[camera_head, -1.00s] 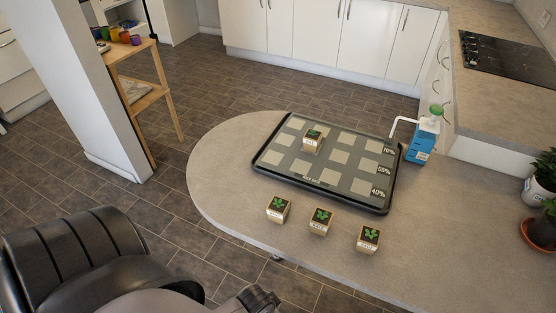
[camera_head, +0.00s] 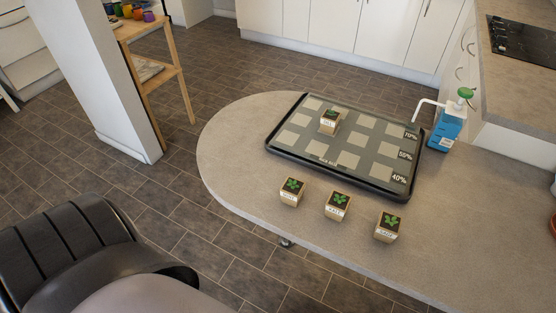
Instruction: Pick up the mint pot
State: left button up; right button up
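Several small wooden cube pots with dark tops and green leaves show in the head view. One pot (camera_head: 330,121) stands on a pale square of the dark tray (camera_head: 392,190). A left pot (camera_head: 291,192), a middle pot (camera_head: 337,206) and a right pot (camera_head: 387,227) stand in a slanting row on the counter in front of the tray. The middle label seems to read KALE and the right one SAGE. The other labels are too small to read, so I cannot tell which pot is mint. Neither gripper shows now.
The tray lies on a round-ended grey counter (camera_head: 235,150), with rows marked 70%, 55% and 40%. A blue pump bottle (camera_head: 447,129) stands at its right end. A white pillar (camera_head: 97,75) and wooden shelf (camera_head: 160,75) are at left. A black ribbed, chair-like shape (camera_head: 65,245) fills the lower left.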

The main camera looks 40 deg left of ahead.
aim_at(292, 190)
jog(key=j+u, duration=0.2)
jog(key=u, duration=0.2)
jog(key=i+j+u, duration=0.15)
jog(key=u, duration=0.25)
